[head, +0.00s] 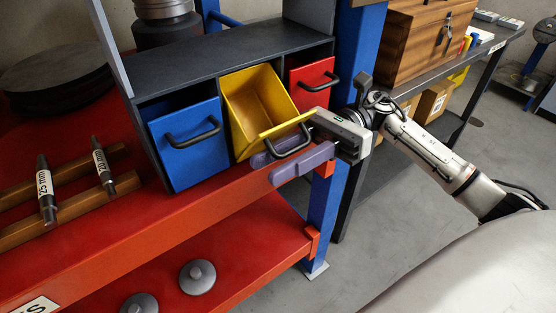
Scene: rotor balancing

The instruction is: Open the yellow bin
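The yellow bin (252,98) sits in the middle slot of a dark cabinet. It is tilted forward, its front leaning out and its empty inside showing. Its black handle (303,147) is on the front near the top edge. My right gripper (266,170) reaches in from the right, with its two purple fingers on either side of the handle bar. The fingers look closed on the handle and partly cover the bin's front. My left gripper is not in view.
A blue bin (187,160) is on the left and a red bin (311,84) on the right, both in the dark cabinet (215,48). Labelled shafts lie on wooden rails on the red bench (130,225). A blue post (358,45) stands just behind my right gripper.

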